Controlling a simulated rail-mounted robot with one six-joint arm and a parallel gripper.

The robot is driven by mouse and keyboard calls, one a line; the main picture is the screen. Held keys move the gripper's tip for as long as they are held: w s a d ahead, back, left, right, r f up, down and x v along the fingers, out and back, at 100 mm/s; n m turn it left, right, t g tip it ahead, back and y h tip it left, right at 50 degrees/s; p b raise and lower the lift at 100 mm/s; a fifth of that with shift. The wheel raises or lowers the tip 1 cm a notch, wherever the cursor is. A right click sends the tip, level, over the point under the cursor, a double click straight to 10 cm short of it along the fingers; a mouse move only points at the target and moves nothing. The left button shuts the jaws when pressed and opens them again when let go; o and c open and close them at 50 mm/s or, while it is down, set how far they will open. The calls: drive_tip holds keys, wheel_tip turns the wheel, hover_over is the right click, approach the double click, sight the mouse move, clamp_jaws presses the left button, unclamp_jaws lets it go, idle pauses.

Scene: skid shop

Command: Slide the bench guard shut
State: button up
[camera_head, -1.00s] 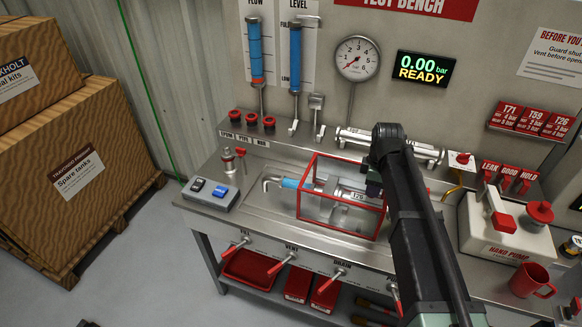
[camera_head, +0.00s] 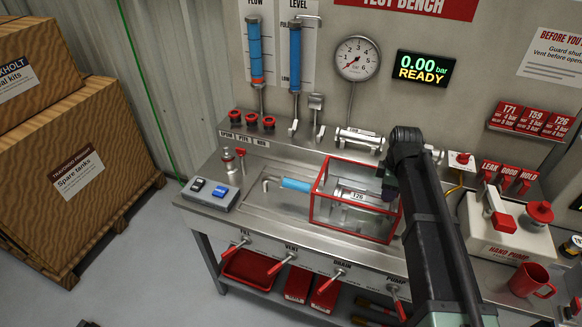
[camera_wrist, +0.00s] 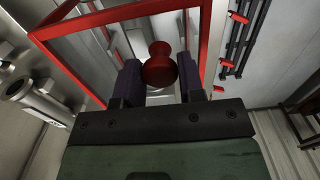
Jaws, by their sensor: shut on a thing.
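The bench guard (camera_head: 318,209) is a clear box with a red frame on the steel bench top. It stands around a metal cylinder marked T26 (camera_head: 358,196); a blue piece (camera_head: 296,184) at the cylinder's left lies mostly outside the guard. My gripper (camera_wrist: 160,75) is shut on the guard's red knob (camera_wrist: 160,62), which shows between the two dark fingers in the wrist view. The guard's red frame (camera_wrist: 120,12) also shows there. In the head view my arm hides the guard's right end and the knob.
Behind the guard lies another metal cylinder (camera_head: 358,140). At right are the hand pump (camera_head: 505,232) and a red mug (camera_head: 532,281). The display (camera_head: 423,68) reads 0.00 bar, READY.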

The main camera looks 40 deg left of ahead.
drive_tip(key=shift+w+d, duration=0.2)
drive_tip(key=shift+d, duration=0.35)
drive_tip(key=shift+w+d, duration=0.2)
drive_tip(key=shift+d, duration=0.35)
drive_tip(key=o, duration=0.8)
drive_tip(key=shift+c, duration=0.2)
drive_tip(key=shift+r, duration=0.1)
wheel_tip(320, 180, up, 7)
drive_tip(key=p, duration=0.7)
drive_tip(key=shift+r, duration=0.15)
